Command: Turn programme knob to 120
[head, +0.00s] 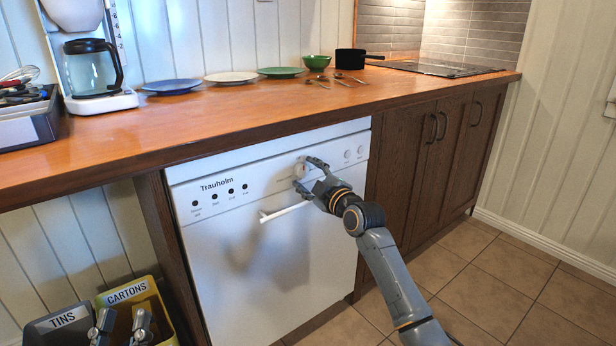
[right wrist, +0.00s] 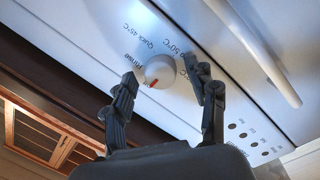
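The programme knob (right wrist: 160,69) is a round white dial with a red mark, on the white dishwasher's front panel. In the right wrist view its red mark points down and slightly left; nearby print reads "Quick 45°C", "50°C" and "Rinse". No 120 label is readable. My right gripper (right wrist: 160,72) is open, its fingers on either side of the knob; I cannot tell whether they touch it. In the head view the right gripper (head: 308,174) is at the panel and partly covers the knob (head: 300,169). My left gripper (head: 123,324) is open and empty at the bottom left.
The dishwasher handle (head: 285,211) sticks out just below the panel. Several dark buttons (head: 221,193) are left of the knob; two small white dials (head: 354,154) are right. Tins (head: 62,322) and cartons (head: 126,291) crates stand at lower left. The floor (head: 500,270) at right is clear.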

